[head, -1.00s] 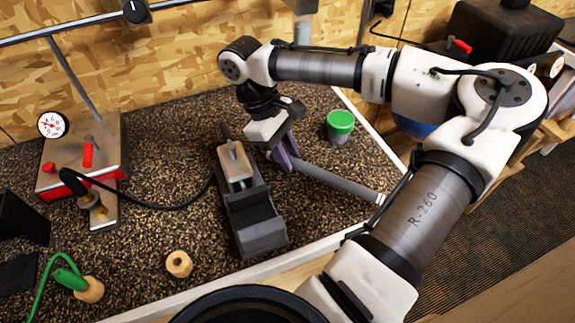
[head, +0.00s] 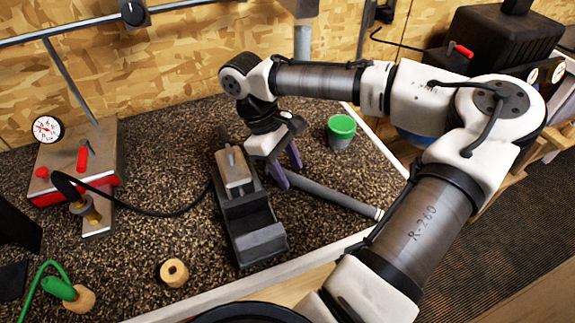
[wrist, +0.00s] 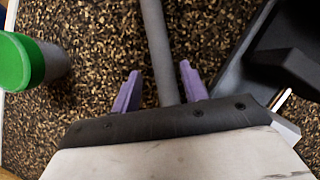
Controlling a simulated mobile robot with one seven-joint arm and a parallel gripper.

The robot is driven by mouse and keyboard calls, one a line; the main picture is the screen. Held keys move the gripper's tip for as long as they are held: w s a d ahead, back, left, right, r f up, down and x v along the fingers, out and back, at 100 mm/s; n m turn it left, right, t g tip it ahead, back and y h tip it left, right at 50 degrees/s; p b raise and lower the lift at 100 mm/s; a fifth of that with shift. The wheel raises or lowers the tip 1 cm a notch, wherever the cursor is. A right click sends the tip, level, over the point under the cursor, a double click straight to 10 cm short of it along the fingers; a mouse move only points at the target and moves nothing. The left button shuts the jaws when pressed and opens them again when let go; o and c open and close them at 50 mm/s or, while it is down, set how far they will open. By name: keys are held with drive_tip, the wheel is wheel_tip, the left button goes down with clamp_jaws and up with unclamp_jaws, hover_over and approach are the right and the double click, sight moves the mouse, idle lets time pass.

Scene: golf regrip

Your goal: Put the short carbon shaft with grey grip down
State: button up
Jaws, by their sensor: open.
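The short carbon shaft with grey grip (head: 335,198) lies on the speckled bench top, to the right of the black vise. In the wrist view the shaft (wrist: 158,50) runs away from me between my two purple fingers. My gripper (head: 287,167) is open, with a finger on either side of the shaft and a visible gap to each in the wrist view (wrist: 160,92). Part of the shaft is hidden behind the fingers and the gripper body.
The black vise (head: 258,240) stands close left of my gripper. A green-lidded cup (head: 341,130) stands to the right. A gauge box (head: 72,165) with a black hose, a tan ring (head: 174,272) and a green-handled tool (head: 62,288) are on the left. The bench's front edge (head: 230,300) is near.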

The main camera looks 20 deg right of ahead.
drive_tip(key=v, duration=1.2)
drive_tip(key=shift+r+b, duration=0.2)
drive_tip(key=shift+b, duration=0.15)
